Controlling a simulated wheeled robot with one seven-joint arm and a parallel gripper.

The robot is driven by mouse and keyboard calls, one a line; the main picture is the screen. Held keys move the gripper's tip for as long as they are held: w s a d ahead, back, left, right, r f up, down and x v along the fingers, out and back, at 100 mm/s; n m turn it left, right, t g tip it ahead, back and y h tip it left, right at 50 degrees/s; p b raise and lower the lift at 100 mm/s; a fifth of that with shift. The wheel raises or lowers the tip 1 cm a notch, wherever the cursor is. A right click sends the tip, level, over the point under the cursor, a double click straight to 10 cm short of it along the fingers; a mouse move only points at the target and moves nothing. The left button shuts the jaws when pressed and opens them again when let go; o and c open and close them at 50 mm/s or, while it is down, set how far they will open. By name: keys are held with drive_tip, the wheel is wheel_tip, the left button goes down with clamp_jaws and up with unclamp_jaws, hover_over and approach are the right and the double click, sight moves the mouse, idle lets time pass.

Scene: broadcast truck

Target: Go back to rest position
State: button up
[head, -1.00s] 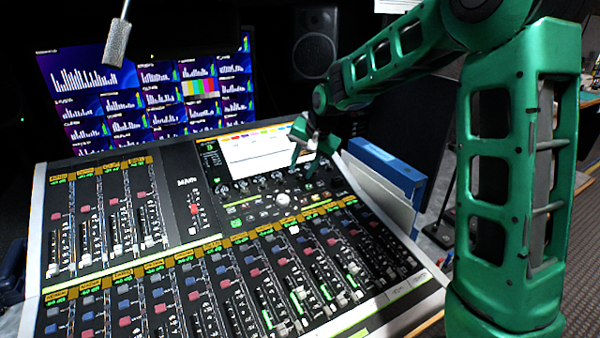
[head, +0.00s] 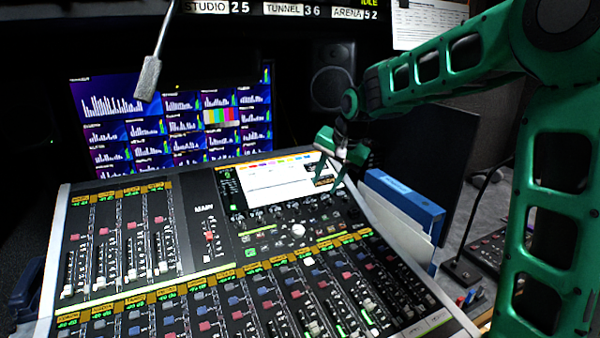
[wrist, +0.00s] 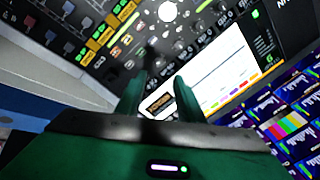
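My green gripper (head: 336,178) hangs above the upper right part of the mixing console (head: 205,252), in front of the console's small lit screen (head: 275,177). In the wrist view, the two green fingers of my gripper (wrist: 156,95) stand apart with a gap between them. Nothing shows between the fingers. The console's knobs and its screen (wrist: 225,75) lie beyond the fingertips. In the head view, the fingertips look close to the screen's right edge; I cannot tell whether they touch anything.
A wall monitor (head: 170,125) with level meters stands behind the console. A microphone (head: 148,78) hangs at upper left. A blue binder (head: 405,200) stands right of the console. A speaker (head: 333,76) is at the back. Papers (head: 425,22) hang at upper right.

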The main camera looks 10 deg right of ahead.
drive_tip(key=s+d+f+g+h, duration=0.1)
drive_tip(key=s+d, duration=0.5)
drive_tip(key=s, duration=0.3)
drive_tip(key=s+d+g+h, duration=0.1)
drive_tip(key=s+d, duration=0.6)
drive_tip(key=s, duration=0.3)
drive_tip(key=s+d+f+g, duration=0.1)
drive_tip(key=s+f, duration=0.1)
drive_tip(key=s, duration=0.9)
drive_tip(key=s+d+f+n+g, duration=0.1)
drive_tip(key=s+d+f+g, duration=0.1)
drive_tip(key=s, duration=0.9)
drive_tip(key=shift+s+f+y, duration=0.3)
drive_tip(key=shift+s+f, duration=0.1)
drive_tip(key=shift+f, duration=0.2)
drive_tip(key=shift+w+f, duration=0.25)
drive_tip(key=shift+w, duration=0.4)
